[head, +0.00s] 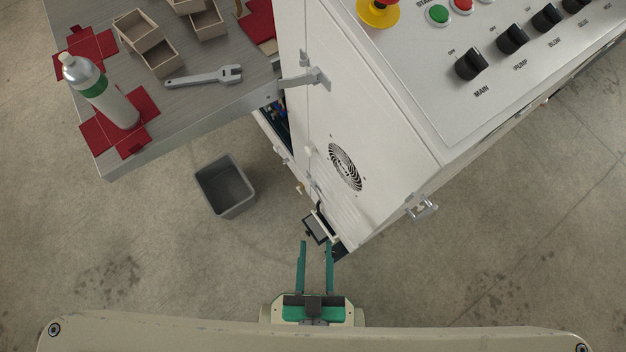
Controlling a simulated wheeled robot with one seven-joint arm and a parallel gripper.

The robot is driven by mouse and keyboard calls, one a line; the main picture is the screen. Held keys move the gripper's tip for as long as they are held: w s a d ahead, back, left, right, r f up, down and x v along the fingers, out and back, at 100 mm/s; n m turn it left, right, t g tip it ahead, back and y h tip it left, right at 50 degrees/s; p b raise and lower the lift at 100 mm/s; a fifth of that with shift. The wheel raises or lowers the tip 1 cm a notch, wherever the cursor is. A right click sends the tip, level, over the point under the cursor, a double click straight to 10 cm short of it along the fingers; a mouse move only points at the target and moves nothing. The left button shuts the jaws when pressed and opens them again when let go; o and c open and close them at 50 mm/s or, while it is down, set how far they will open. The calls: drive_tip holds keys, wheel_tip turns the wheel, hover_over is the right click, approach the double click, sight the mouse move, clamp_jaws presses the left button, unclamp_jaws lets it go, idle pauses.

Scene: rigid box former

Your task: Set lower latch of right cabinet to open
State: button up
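The white cabinet (310,110) with a sloped control panel fills the upper right. A metal handle-like part (423,207) sticks out from its lower right side. A small dark part with a pale edge (318,228) shows at the cabinet's lower left corner. I cannot tell which of these, if either, is the lower latch, nor its setting. My gripper (316,246) is at the lower middle, its two teal fingers apart and pointing up the picture. Nothing shows between them. The fingertips are just below the small dark part; whether they touch it is unclear.
A grey table (175,110) at upper left holds a bottle (100,90), a wrench (204,76), wooden boxes (150,42) and red flat cutouts (135,100). A grey bin (225,186) stands on the floor. The panel has knobs (471,64). The floor at lower right is clear.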

drive_tip(key=w+d+f+n+t+y, duration=0.1)
drive_tip(key=w+d+f+n, duration=0.1)
drive_tip(key=f+n, duration=0.5)
drive_tip(key=w+d+f+n+y, duration=0.1)
drive_tip(key=w+f+n, duration=0.1)
drive_tip(key=f, duration=0.9)
drive_tip(key=n+t+y, duration=0.1)
drive_tip(key=n+y, duration=0.1)
drive_tip(key=n, duration=0.9)
approach(317, 193)
drive_tip(key=x, duration=0.6)
drive_tip(key=shift+d+f, duration=0.3)
drive_tip(key=shift+f, duration=0.1)
clamp_jaws()
